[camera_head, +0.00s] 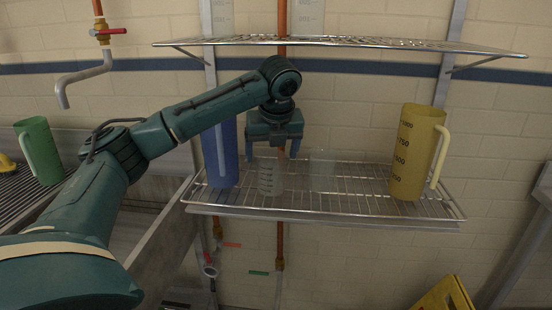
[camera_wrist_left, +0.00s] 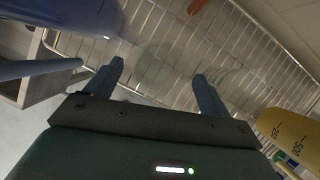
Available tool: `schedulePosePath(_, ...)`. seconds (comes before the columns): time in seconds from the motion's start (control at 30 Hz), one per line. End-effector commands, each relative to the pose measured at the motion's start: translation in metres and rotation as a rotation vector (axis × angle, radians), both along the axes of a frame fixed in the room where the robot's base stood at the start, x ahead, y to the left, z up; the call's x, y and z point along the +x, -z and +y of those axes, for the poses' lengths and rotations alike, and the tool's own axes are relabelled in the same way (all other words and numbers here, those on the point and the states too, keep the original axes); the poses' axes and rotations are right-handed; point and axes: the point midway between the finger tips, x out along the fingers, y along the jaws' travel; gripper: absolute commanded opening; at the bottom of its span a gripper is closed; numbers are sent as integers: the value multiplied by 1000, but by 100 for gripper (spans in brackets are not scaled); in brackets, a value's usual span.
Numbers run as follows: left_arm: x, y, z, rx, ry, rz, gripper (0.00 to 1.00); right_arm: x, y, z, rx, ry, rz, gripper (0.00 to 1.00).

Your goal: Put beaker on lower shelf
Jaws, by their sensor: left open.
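A clear beaker (camera_head: 270,178) with graduation marks stands upright on the wire lower shelf (camera_head: 345,205). My left gripper (camera_head: 272,154) points down just above it, with its fingers spread and nothing between them. In the left wrist view the open fingers (camera_wrist_left: 158,72) frame a faint round clear outline, which looks like the beaker (camera_wrist_left: 154,58). A second clear vessel (camera_head: 322,174) stands to its right on the same shelf. My right gripper is not in view.
A tall blue container (camera_head: 220,155) stands left of the beaker and a yellow measuring jug (camera_head: 412,150) stands at the shelf's right. The wire upper shelf (camera_head: 400,43) hangs above. A green jug (camera_head: 40,150) and a tap (camera_head: 85,78) are at the left.

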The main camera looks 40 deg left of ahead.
Motion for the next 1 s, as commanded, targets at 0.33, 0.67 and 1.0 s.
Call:
schedulePosePath(0.33, -37, -10, -46, 1, 8, -1, 82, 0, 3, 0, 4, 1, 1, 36)
schedulePosePath(0.67, -73, -13, -90, 2, 4, -2, 82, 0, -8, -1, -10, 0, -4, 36)
schedulePosePath(1.0, -76, 0, -106, -24, 1, -10, 82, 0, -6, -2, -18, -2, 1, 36)
